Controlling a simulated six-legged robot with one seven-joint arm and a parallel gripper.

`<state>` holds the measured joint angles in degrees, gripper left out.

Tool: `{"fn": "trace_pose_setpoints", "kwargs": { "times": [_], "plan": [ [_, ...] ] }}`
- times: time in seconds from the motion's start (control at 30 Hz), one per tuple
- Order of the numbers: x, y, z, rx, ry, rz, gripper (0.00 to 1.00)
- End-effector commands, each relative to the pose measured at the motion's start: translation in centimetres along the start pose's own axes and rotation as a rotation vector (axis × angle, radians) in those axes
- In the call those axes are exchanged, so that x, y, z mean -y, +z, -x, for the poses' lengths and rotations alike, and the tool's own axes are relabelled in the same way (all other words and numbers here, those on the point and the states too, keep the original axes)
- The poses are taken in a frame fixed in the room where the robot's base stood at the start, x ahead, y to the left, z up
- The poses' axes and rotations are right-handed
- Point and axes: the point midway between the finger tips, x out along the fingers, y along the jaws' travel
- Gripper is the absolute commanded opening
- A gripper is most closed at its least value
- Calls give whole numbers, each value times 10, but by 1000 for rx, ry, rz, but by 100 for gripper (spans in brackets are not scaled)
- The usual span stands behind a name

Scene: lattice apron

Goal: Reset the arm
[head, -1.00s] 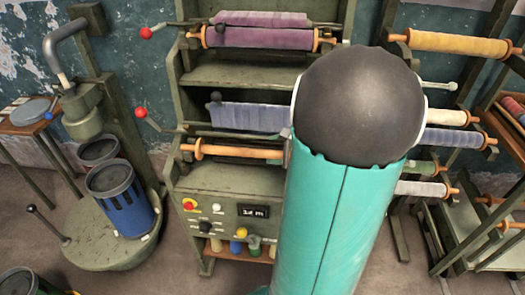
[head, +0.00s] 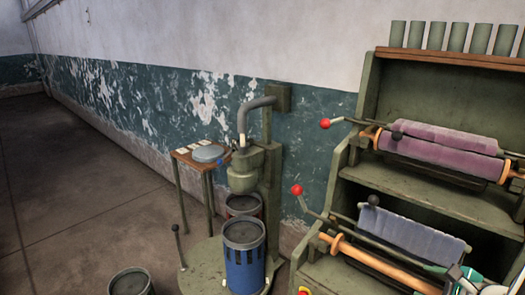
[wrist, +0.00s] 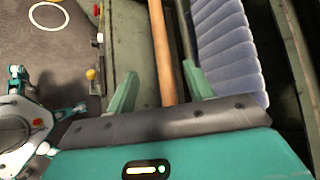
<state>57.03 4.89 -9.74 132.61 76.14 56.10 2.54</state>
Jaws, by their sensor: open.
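My gripper (wrist: 160,90) shows in the wrist view with its two green fingers spread apart. Nothing is held in it. A bare orange wooden roller (wrist: 161,45) runs lengthwise through the gap between the fingers in the picture; I cannot tell how far beyond the fingertips it lies. A blue-grey padded roller (wrist: 226,45) is just right of the right finger. In the head view a teal piece of my arm shows at the lower right corner, by the right end of the wooden roller (head: 350,250) and below the blue-grey roller (head: 415,235).
The green rack (head: 335,190) also carries purple rollers (head: 440,145) and red-knobbed levers (head: 325,123). Left of it stand a round-based machine with a blue bucket (head: 244,262) and a small table (head: 180,157). Open floor (head: 80,200) lies at far left.

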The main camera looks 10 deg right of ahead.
Motion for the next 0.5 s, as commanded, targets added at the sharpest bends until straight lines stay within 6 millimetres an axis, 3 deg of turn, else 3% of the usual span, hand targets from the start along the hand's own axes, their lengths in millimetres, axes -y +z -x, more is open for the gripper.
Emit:
{"fn": "trace_pose_setpoints", "kwargs": {
  "times": [0.13,0.27,0.4,0.5],
  "plan": [
    [-12,56,-12,56,111,186,52],
    [-42,129,-19,129,275,493,52],
    [-80,193,-12,188,428,858,52],
    [-105,226,0,215,510,1124,52]
  ]
}}
